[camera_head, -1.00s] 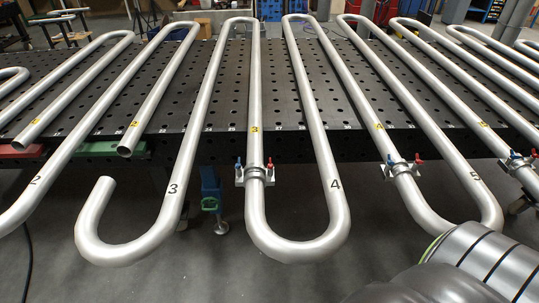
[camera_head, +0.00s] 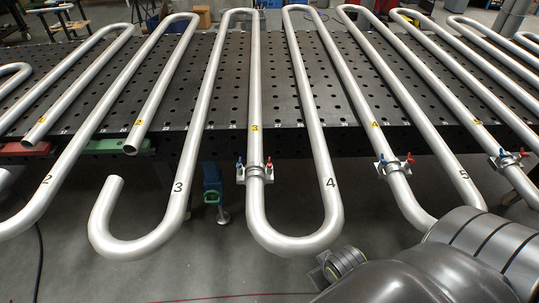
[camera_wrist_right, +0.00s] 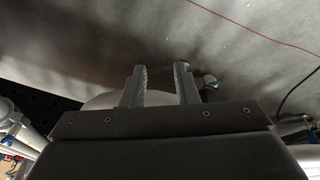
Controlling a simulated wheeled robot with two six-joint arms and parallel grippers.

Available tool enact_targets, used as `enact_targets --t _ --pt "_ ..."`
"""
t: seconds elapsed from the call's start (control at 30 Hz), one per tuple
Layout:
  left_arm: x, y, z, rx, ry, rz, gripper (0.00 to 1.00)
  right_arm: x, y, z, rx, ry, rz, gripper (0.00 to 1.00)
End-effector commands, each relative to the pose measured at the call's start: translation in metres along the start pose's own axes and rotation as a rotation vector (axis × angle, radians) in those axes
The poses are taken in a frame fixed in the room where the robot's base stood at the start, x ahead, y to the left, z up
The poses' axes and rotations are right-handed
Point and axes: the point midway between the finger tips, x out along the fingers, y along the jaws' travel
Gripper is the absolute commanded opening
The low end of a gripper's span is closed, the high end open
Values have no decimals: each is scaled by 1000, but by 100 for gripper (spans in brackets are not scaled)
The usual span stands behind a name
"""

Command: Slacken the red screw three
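The red screw (camera_head: 269,163) of clamp three stands upright on the right side of the clamp (camera_head: 254,173), below the yellow 3 on a steel pipe. A blue screw (camera_head: 239,162) stands on the clamp's left side. My right arm comes in at the lower right of the head view, below and right of the clamp and apart from it. In the right wrist view my right gripper (camera_wrist_right: 161,75) has its two fingers apart, with nothing seen held between them. The red screw cannot be made out there. My left gripper is in neither current view.
Serpentine steel pipes (camera_head: 326,150) run over a black perforated table (camera_head: 280,85), their bends overhanging its front edge. A similar clamp (camera_head: 394,166) with blue and red screws sits on the pipe marked 4, near my right arm. A blue stand with a green handle (camera_head: 212,197) is below the table.

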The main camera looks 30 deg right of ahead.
Motion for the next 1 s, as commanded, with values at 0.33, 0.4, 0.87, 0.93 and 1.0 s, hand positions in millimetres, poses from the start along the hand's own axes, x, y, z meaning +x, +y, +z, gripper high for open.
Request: enact_targets --t 0.33,0.4,0.87,0.93,1.0 --pt "-18 -2 -1 0 -1 0 36 -81 4 -29 1 24 -7 27" --pt "-18 -2 -1 0 -1 0 36 -75 3 -38 6 12 -14 27" --pt "-17 -2 -1 0 -2 0 36 -22 6 -132 61 -81 -45 27" --pt "-17 -2 -1 0 -2 0 36 -16 9 -153 78 -101 -45 27" --pt "-17 -2 -1 0 -2 0 36 -12 12 -176 97 -118 -43 27"
